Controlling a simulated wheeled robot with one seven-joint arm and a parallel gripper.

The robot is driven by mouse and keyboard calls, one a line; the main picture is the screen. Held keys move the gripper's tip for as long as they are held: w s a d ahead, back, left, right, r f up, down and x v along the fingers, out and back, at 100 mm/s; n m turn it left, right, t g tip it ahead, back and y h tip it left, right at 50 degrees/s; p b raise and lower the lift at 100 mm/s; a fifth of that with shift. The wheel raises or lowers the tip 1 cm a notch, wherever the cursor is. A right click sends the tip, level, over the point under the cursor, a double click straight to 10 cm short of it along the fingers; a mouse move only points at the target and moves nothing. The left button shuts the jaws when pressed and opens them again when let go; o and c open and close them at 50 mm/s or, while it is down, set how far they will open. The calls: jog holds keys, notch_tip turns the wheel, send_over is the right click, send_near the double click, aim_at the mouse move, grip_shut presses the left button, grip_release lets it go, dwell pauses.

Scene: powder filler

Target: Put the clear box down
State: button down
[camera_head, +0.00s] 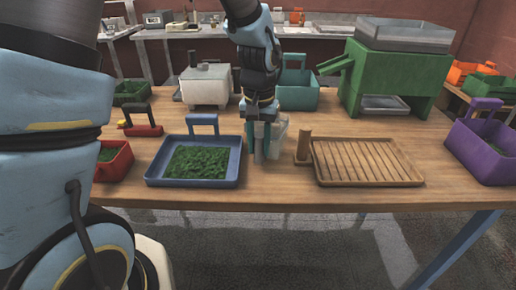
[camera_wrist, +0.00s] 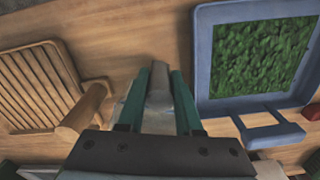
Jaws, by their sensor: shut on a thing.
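My gripper (camera_head: 262,150) points down over the middle of the wooden table, between the blue tray and the wooden slatted tray. Its teal fingers (camera_wrist: 160,95) are shut on a grey part of the clear box, which shows between them in the wrist view. In the head view the pale, see-through clear box (camera_head: 280,130) shows just right of and behind the fingers. Its lower edge is partly hidden, and I cannot tell whether it touches the table. In the wrist view my gripper body hides most of it.
The blue tray (camera_head: 153,178) with green leaves is close on the left, the slatted tray (camera_head: 365,162) with its post on the right. Behind stand a teal bin (camera_head: 298,97), a white box (camera_head: 206,87) and a green machine (camera_head: 385,85). A purple bin (camera_head: 480,150) is far right. Bare wood lies in front.

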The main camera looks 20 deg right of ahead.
jog(key=shift+f, duration=1.05)
jog(key=shift+f, duration=0.1)
jog(key=c, duration=0.6)
grip_release()
notch_tip(320, 180, up, 12)
jog(key=shift+r+b, duration=0.1)
jog(key=shift+b, duration=0.85)
